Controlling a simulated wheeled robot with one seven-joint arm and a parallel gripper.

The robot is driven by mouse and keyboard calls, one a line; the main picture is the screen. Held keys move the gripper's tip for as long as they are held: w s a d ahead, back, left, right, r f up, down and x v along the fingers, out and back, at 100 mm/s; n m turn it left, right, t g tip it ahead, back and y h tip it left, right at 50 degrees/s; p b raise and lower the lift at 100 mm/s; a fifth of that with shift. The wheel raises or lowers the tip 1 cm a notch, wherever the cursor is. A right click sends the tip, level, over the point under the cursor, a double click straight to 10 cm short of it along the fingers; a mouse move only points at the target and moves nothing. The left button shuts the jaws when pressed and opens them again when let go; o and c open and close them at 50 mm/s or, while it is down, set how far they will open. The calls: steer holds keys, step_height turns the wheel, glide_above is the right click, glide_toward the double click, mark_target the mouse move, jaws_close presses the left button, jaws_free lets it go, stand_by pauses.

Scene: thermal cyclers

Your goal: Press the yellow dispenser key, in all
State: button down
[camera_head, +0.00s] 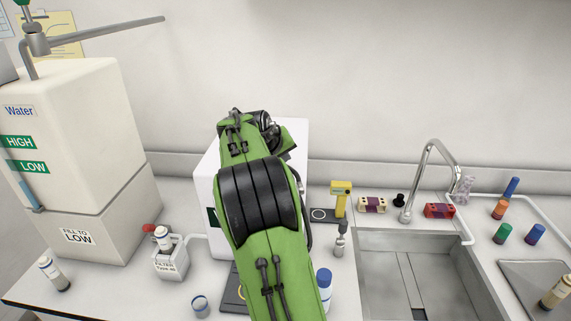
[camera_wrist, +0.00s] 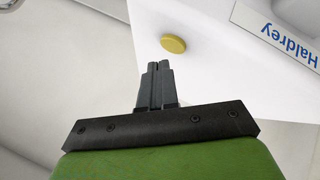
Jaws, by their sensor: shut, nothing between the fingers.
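The yellow dispenser key (camera_wrist: 173,44) is a small round button on a white panel in the wrist view. My gripper (camera_wrist: 157,66) is shut and empty. Its fingertips appear just below and left of the key in the picture. I cannot tell whether they touch the panel. In the head view the white dispenser box (camera_head: 296,135) stands on the bench, largely hidden behind my green arm. The key and my gripper are hidden there.
Left stands a large water tank (camera_head: 85,150). Right are a yellow device (camera_head: 340,190), a tap (camera_head: 425,165) and a sink (camera_head: 400,240). A small cup (camera_head: 200,305) and blue-capped bottle (camera_head: 324,285) stand near my arm.

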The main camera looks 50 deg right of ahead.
step_height(320, 180, up, 3)
steer(key=shift+f+p, duration=0.15)
steer(key=shift+p, duration=1.1)
steer(key=shift+r+p, duration=0.45)
steer(key=shift+r, duration=0.75)
steer(key=shift+f, duration=0.1)
